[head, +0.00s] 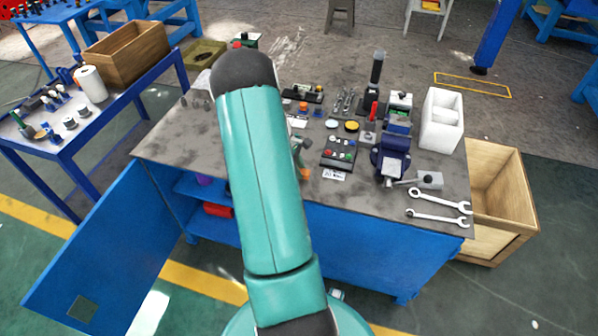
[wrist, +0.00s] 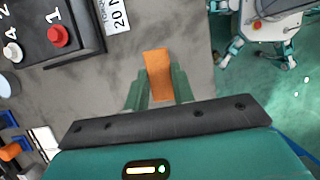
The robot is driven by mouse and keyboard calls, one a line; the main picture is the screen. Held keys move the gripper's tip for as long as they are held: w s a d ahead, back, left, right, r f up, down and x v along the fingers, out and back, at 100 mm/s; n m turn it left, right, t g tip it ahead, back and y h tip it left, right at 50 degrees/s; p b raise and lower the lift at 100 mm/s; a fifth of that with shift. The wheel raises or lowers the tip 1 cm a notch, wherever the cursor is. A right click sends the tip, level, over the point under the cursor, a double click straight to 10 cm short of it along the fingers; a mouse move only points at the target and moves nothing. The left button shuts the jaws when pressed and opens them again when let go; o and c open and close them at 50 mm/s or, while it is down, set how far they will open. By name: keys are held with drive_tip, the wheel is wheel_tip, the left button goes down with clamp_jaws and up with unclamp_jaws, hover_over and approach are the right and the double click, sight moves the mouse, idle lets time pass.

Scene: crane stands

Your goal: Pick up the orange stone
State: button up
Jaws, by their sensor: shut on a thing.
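The orange stone (wrist: 157,62) is a small orange block in the middle of the wrist view. My gripper (wrist: 160,84) has its two green fingers on either side of it and is shut on it. The stone's far end sticks out past the fingertips, over the grey bench top. In the head view a bit of orange, the stone (head: 305,174), shows below my gripper (head: 303,164), near the bench's front edge. My arm hides much of this area. I cannot tell whether the stone touches the bench.
A black button box (head: 340,152) with a white label card (head: 333,175) lies right of my gripper. The bench's left part (head: 185,130) is largely bare.

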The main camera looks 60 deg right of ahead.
drive_tip(key=w+d+r, duration=0.2)
drive_tip(key=d+r, duration=0.3)
drive_tip(key=d, duration=0.1)
drive_tip(key=w+d+r, duration=0.3)
drive_tip(key=d+r, duration=0.3)
drive_tip(key=shift+w+d, duration=0.35)
drive_tip(key=shift+d, duration=0.05)
drive_tip(key=shift+r, duration=0.1)
drive_tip(key=shift+o, duration=1.1)
drive_tip(key=shift+c, duration=0.4)
drive_tip(key=shift+s, duration=0.1)
